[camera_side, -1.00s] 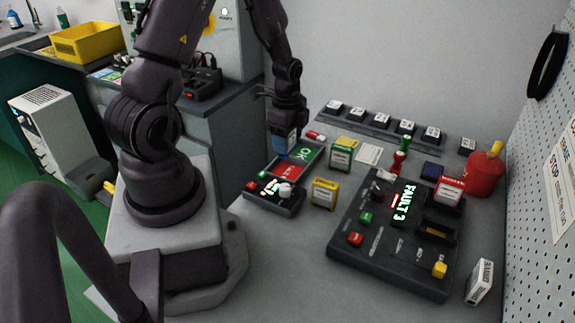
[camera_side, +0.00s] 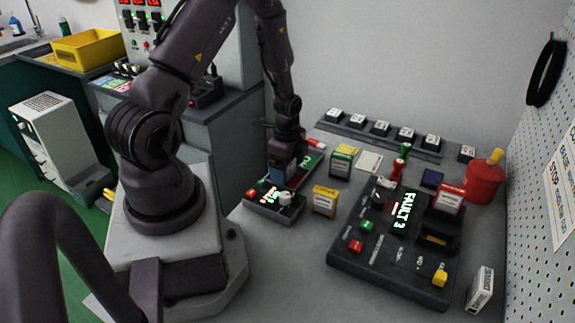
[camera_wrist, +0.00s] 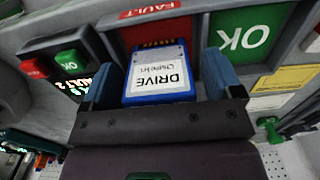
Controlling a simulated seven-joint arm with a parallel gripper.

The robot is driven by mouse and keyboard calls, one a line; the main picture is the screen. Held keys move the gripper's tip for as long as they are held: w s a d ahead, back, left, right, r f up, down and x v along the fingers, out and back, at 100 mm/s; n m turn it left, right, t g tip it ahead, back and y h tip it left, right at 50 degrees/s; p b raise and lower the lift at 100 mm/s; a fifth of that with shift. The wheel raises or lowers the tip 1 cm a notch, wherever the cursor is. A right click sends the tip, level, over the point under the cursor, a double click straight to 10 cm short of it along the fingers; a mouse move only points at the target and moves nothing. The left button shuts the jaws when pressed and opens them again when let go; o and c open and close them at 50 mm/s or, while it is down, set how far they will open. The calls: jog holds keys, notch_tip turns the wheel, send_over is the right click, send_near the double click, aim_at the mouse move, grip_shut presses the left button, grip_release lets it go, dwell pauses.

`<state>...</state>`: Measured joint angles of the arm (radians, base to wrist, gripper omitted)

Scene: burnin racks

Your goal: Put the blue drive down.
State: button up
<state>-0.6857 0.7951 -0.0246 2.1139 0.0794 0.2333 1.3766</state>
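The blue drive (camera_wrist: 158,76), with a white label reading DRIVE and a gold connector edge, lies over the red FAULT compartment (camera_wrist: 190,28) of the tray in the wrist view. My gripper (camera_wrist: 162,75) is low around it, one blue-grey finger on each side. Narrow gaps show between the fingers and the drive's sides, so the gripper looks slightly open. In the side view my gripper (camera_side: 283,176) is down at the tray and largely hides the drive and the red compartment. Contact beneath the drive is hidden.
The green OK compartment (camera_wrist: 240,36) adjoins the red one. A small button box (camera_side: 273,203) stands in front of the tray. Yellow (camera_side: 325,201) and green (camera_side: 341,163) cased drives stand to the right. The FAULT 3 console (camera_side: 385,270) is farther right.

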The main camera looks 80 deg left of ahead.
notch_tip(320, 180, up, 12)
jog(key=shift+d+r, duration=0.1)
jog(key=shift+r, duration=0.1)
jog(key=d+r+n+t+y, duration=0.1)
jog(key=d+r+n+t, duration=0.25)
jog(key=d+r, duration=0.9)
jog(key=s+d+r+n+t+h, duration=0.1)
jog(key=s+d+r+n+t, duration=0.1)
jog(key=s+d+r+n, duration=0.3)
notch_tip(320, 180, up, 3)
jog(key=s+d, duration=0.1)
jog(key=d, duration=0.1)
jog(key=shift+s+d, duration=0.15)
jog(key=shift+d, duration=0.15)
jog(key=shift+f+n, duration=0.1)
jog(key=shift+n, duration=0.15)
